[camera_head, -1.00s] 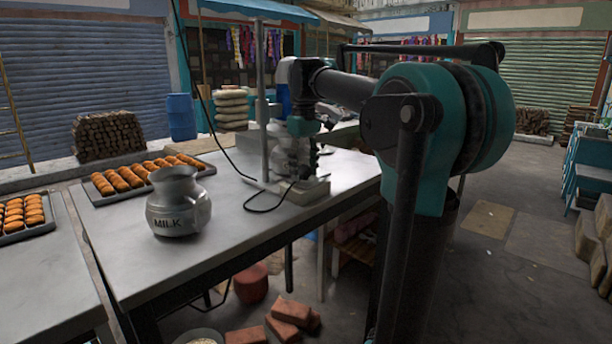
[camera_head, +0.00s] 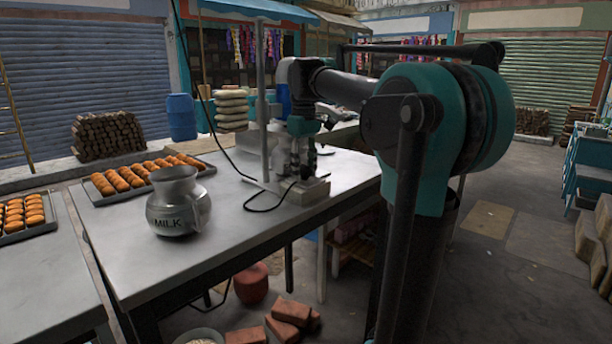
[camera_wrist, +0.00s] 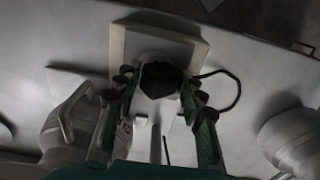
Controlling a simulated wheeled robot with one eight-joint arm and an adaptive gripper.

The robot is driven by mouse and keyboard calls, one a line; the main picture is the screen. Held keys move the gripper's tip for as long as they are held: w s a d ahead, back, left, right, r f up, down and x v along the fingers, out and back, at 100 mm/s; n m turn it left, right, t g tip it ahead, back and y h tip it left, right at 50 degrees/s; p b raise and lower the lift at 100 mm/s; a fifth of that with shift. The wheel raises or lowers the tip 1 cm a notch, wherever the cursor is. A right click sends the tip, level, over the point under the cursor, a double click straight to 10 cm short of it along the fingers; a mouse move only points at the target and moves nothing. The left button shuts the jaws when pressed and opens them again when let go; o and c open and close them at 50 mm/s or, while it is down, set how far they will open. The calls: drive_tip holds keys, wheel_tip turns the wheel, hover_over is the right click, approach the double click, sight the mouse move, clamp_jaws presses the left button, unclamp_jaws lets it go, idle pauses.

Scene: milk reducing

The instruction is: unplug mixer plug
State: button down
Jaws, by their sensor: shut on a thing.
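A black plug (camera_wrist: 160,79) sits at a pale square socket box (camera_wrist: 117,45) in the wrist view. My gripper (camera_wrist: 160,85) is shut on the plug, with one green-and-dark finger on each side. The plug still appears to be at the box; whether its pins are fully in cannot be seen. A black cable (camera_wrist: 238,95) loops beside the box. In the head view the socket box (camera_head: 310,191) stands near the table's right edge, with my gripper (camera_head: 302,172) just above it and the cable (camera_head: 262,209) on its left. The plug is hidden there. The mixer cannot be made out clearly behind my arm.
A metal milk jug (camera_head: 178,203) stands on the grey table (camera_head: 150,265), left of the socket box. A thin upright pole (camera_head: 262,100) rises close to my gripper. A tray of brown pastries (camera_head: 130,180) lies at the back left. Bricks (camera_head: 290,312) lie on the floor.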

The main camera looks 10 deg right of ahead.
sight(304, 166)
drive_tip(key=shift+r, duration=0.1)
drive_tip(key=shift+r, duration=2.9)
